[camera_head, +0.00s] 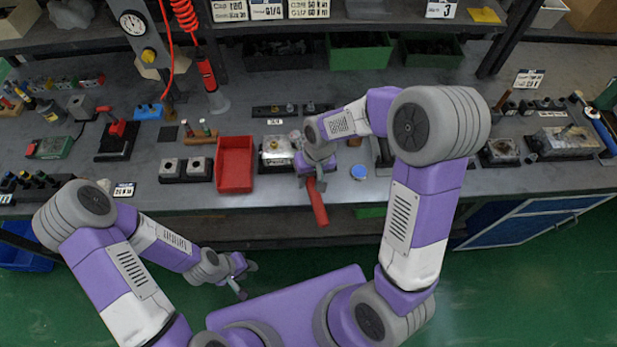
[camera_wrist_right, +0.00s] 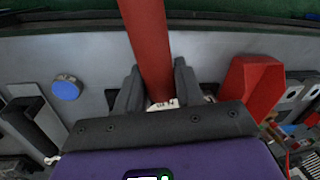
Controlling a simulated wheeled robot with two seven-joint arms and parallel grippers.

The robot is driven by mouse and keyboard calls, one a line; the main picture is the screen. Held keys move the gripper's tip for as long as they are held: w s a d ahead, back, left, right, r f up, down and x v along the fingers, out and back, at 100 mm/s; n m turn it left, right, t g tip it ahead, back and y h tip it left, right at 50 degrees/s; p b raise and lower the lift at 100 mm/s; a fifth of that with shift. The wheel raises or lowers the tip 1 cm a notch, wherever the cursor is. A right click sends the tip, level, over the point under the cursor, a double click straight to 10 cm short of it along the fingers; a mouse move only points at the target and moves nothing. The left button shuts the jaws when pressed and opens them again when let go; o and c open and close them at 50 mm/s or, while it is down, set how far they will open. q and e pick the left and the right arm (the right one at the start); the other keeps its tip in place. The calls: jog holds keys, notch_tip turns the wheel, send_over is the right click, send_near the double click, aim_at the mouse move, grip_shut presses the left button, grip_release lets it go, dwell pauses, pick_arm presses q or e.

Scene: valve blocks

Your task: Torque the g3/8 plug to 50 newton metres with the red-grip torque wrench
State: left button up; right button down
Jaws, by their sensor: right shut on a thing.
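The red-grip torque wrench (camera_head: 317,203) is in my right gripper (camera_head: 312,178); its red handle points toward the front edge of the bench. In the right wrist view the red grip (camera_wrist_right: 147,45) passes between the two fingers of the right gripper (camera_wrist_right: 158,88). The wrench's head end is hidden under my gripper and wrist. A metal valve block (camera_head: 277,151) stands just left of the right gripper. I cannot make out the g3/8 plug or whether the wrench is on it. My left gripper (camera_head: 246,280) is open and empty, low in front of the bench.
A red tray (camera_head: 235,165) stands left of the metal block. A blue round disc (camera_head: 359,172) lies right of the right gripper. More fixtures (camera_head: 565,142) stand at the right. Shelves with bins (camera_head: 359,52) line the back.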

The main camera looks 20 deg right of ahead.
jog(key=shift+d+n, duration=0.8)
jog(key=shift+d, duration=0.3)
jog(key=shift+w+d+n+p, duration=0.25)
jog(key=shift+d+n+p, duration=0.15)
jog(key=shift+d+n, duration=0.65)
jog(key=shift+s+a+m, duration=0.2)
jog(key=shift+a+m, duration=0.85)
jog(key=shift+a+b, duration=0.15)
jog(key=shift+b, duration=0.15)
jog(key=shift+a+m, duration=0.9)
jog(key=shift+a, duration=0.15)
